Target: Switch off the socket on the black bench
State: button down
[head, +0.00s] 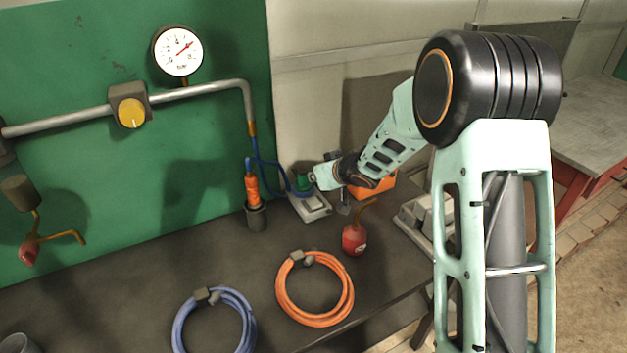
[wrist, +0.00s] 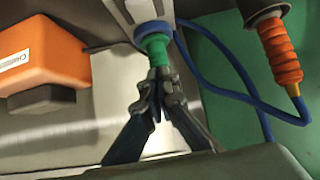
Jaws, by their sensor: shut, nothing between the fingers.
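The socket is a pale grey box (head: 312,207) on the black bench (head: 150,290), near the green wall panel. A green plug-like part (head: 303,184) with a blue cable stands at its back end. In the wrist view the pale box (wrist: 124,12) is at the top, with a blue ring and the green part (wrist: 156,48) below it. My gripper (wrist: 158,80) is shut and empty, its fingertips at the end of the green part; I cannot tell if they touch. In the head view my wrist hides part of this area. I cannot make out a switch.
An orange box (head: 372,188) stands right of the socket and an orange-gripped tool (head: 252,188) left of it. A red oil can (head: 354,240), an orange hose coil (head: 281,290) and a blue coil (head: 180,330) lie nearer. The pipe (head: 75,123) carries a gauge (head: 178,52).

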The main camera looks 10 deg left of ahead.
jog(key=v, duration=0.3)
jog(key=r+p+v, duration=0.1)
jog(key=v, duration=0.1)
jog(key=shift+w+a+f, duration=0.1)
jog(key=shift+w+a, duration=0.1)
jog(key=shift+w, duration=0.15)
